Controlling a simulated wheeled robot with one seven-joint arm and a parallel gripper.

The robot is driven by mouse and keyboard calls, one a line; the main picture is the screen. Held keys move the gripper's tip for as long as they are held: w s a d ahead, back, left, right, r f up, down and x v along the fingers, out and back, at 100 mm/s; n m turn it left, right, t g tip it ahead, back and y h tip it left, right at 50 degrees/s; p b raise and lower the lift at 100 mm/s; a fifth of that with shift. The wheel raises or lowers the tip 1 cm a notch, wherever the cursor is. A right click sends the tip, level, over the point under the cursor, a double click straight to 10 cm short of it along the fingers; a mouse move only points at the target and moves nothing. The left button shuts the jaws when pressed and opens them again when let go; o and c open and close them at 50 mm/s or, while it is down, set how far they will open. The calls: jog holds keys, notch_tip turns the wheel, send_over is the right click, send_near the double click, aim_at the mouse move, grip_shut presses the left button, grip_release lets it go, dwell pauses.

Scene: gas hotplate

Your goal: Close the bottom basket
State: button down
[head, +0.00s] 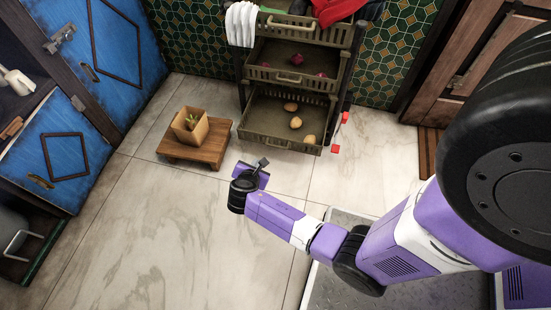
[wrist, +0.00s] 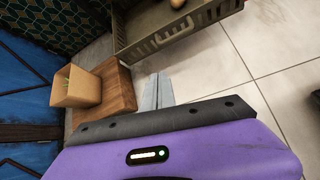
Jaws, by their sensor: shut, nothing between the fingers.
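The bottom basket (head: 290,120) is a dark olive slatted drawer at the base of a basket rack, and it is pulled out toward me. Several potato-like items (head: 296,123) lie in it. In the wrist view the basket (wrist: 190,32) is at the top, with a handle on its front. My gripper (head: 264,162) is in front of the basket, below it in the head view, and apart from it. In the wrist view its fingers (wrist: 157,92) are together, with nothing between them, and they point toward the basket's front left part.
The middle basket (head: 292,78) above, holding red items, also looks pulled out. Blue cabinet doors (head: 57,150) are at the left. The tiled floor (head: 170,230) in front is clear.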

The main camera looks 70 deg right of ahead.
jog(key=s+d+f+n+b, duration=0.1)
jog(key=d+f+b, duration=0.2)
jog(key=d, duration=0.3)
jog(key=s+d+f+n+g+b, duration=0.1)
jog(key=d+f+b, duration=0.3)
jog(key=d, duration=0.2)
jog(key=shift+s+f+h+b, duration=0.2)
jog(key=shift+s+h+b, duration=0.1)
jog(key=shift+b, duration=0.1)
jog(key=shift+d+g, duration=0.15)
jog(key=shift+g, duration=0.15)
